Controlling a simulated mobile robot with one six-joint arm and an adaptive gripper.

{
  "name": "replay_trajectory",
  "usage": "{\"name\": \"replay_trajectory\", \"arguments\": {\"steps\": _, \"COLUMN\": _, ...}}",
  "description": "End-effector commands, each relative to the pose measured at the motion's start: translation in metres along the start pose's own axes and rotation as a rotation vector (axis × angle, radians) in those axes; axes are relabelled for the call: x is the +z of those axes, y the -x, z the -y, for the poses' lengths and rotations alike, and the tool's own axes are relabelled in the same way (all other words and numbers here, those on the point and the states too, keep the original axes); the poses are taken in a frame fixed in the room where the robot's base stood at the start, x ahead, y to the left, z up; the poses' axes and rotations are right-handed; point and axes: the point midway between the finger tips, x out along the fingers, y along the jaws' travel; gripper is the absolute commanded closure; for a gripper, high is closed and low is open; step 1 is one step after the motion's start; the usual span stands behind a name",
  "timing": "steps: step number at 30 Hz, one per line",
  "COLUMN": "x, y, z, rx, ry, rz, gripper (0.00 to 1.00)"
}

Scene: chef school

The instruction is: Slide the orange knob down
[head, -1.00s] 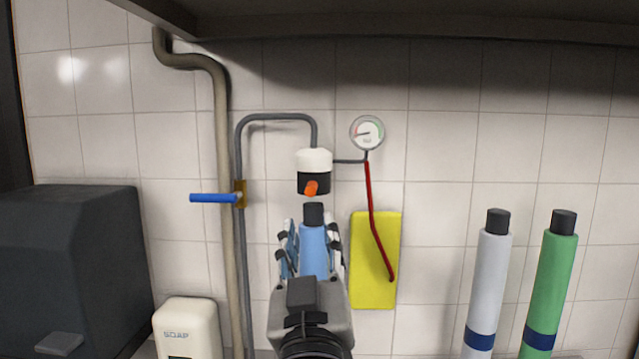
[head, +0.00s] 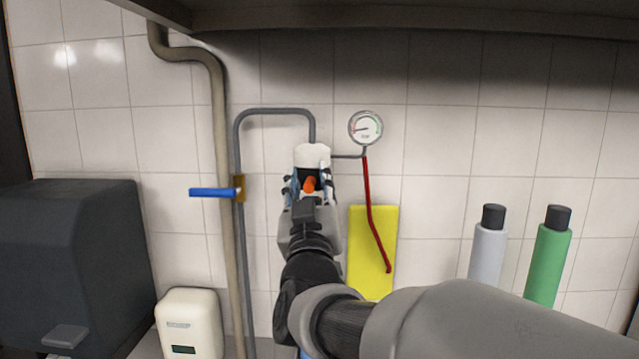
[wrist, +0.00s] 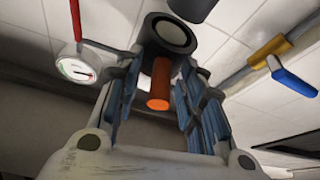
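The orange knob (head: 309,184) sticks out from the front of a dispenser with a white top (head: 312,154) and a black lower part on the tiled wall. In the wrist view the orange knob (wrist: 159,84) points toward the camera, between the blue-padded fingers. My gripper (head: 310,186) is at the dispenser, its fingers on either side of the knob. In the wrist view my gripper (wrist: 158,88) is open, with gaps visible between the knob and both fingers. The dispenser's round dark underside (wrist: 172,34) shows behind the knob.
A blue-handled valve (head: 212,192) is left. A black cap (wrist: 190,8) shows near the dispenser. Grey (head: 487,250) and green (head: 549,262) bottles stand right.

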Motion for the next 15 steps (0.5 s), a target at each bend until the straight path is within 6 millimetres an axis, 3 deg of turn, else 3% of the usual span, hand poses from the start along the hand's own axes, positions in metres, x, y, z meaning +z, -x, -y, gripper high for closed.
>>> {"name": "replay_trajectory", "arguments": {"steps": 15, "x": 0.0, "y": 0.0005, "z": 0.0002, "rx": 0.0, "ry": 0.0, "rz": 0.0, "gripper": 0.94}}
